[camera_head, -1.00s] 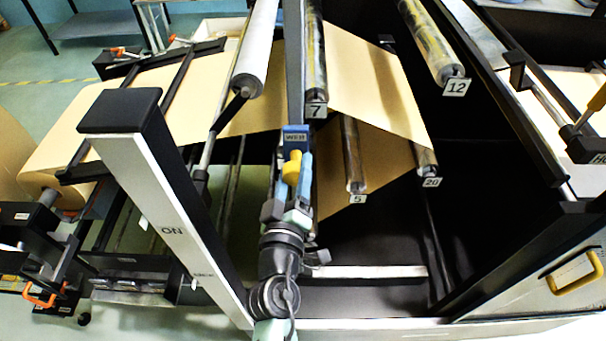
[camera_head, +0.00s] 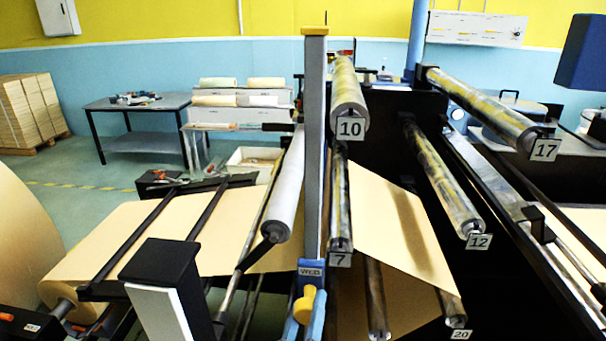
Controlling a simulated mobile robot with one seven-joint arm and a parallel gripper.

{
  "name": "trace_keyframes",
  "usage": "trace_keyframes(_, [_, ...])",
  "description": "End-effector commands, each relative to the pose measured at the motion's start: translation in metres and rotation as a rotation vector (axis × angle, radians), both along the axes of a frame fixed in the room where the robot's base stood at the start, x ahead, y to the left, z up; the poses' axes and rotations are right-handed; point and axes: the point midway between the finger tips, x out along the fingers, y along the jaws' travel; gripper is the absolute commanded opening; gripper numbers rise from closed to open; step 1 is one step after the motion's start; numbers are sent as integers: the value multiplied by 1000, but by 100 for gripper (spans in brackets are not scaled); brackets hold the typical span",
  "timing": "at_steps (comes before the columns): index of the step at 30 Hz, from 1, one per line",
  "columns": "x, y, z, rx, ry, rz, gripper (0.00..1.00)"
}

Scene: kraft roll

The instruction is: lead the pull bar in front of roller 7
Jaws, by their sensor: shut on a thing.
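The pull bar (camera_head: 314,150) is a long grey bar with a yellow cap at its far end and a blue near end marked WEB. It stands just left of roller 7 (camera_head: 340,200), close beside it in the picture; I cannot tell whether they touch. My gripper (camera_head: 306,312) is at the bottom edge, its light blue fingers shut around the yellow grip at the bar's near end. The tan paper web (camera_head: 180,235) comes from the left towards the bar. More paper (camera_head: 398,225) slopes from behind roller 7 down to roller 20 (camera_head: 452,310).
Roller 10 (camera_head: 347,95) is above roller 7. A pale roller (camera_head: 285,195) lies close left of the bar. Rollers 12 (camera_head: 445,185) and 17 (camera_head: 485,108) are to the right. A black-topped post (camera_head: 160,275) stands at the lower left.

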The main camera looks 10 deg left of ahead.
Motion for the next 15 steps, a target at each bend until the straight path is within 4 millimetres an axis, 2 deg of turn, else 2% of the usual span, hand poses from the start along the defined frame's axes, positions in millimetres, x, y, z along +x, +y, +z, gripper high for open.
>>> trace_keyframes(1, [0, 3, 21, 1, -9, 8, 0])
trace_keyframes(15, [1, 5, 96, 2, -10, 7, 0])
